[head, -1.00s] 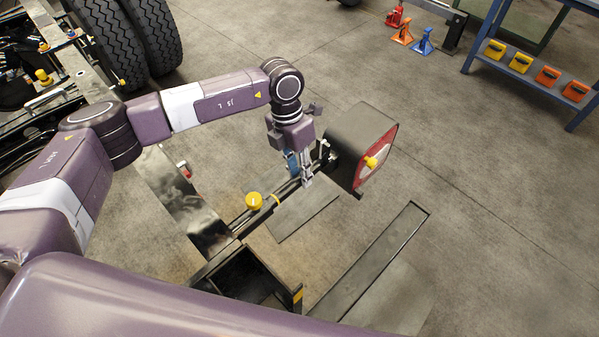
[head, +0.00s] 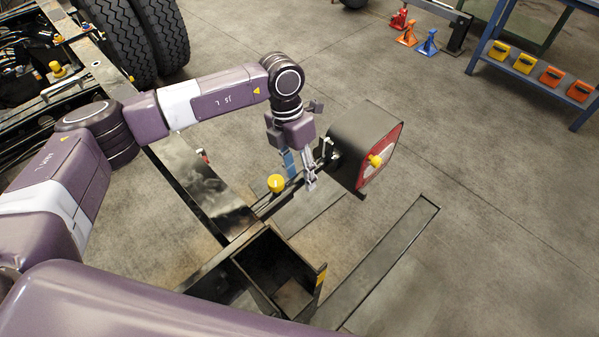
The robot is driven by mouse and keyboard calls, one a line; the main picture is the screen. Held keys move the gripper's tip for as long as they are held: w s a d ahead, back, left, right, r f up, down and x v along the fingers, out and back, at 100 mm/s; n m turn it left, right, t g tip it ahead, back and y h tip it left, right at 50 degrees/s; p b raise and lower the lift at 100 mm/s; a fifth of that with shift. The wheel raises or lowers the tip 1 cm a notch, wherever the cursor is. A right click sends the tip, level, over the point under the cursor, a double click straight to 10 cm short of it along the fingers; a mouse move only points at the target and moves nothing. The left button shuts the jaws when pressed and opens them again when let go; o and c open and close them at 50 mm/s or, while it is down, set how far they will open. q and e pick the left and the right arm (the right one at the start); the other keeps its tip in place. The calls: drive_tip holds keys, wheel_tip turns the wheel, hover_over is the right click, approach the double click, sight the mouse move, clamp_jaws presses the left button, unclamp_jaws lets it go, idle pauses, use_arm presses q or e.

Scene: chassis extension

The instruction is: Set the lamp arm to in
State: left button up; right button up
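A yellow round knob (head: 276,183) stands on the bar. My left gripper (head: 301,181) points down at the bar, right beside the lamp's inner side. Its fingers show on either side of the bar, but whether they grip it is unclear. My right gripper is out of view.
An open dark box frame (head: 270,262) with a yellow-marked corner stands at the chassis end. Big tyres (head: 160,35) are at the upper left. A blue shelf (head: 530,80) and small jacks (head: 408,34) stand far off. The floor right of the lamp is clear.

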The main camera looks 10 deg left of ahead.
use_arm(q)
drive_tip(key=shift+w+r, duration=0.1)
drive_tip(key=shift+r, duration=0.05)
wheel_tip(320, 180, up, 11)
drive_tip(key=w+a, duration=0.1)
drive_tip(key=a, duration=0.1)
drive_tip(key=shift+r, duration=0.2)
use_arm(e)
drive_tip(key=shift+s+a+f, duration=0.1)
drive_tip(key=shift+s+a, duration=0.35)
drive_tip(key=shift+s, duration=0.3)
use_arm(q)
drive_tip(key=shift+w, duration=0.1)
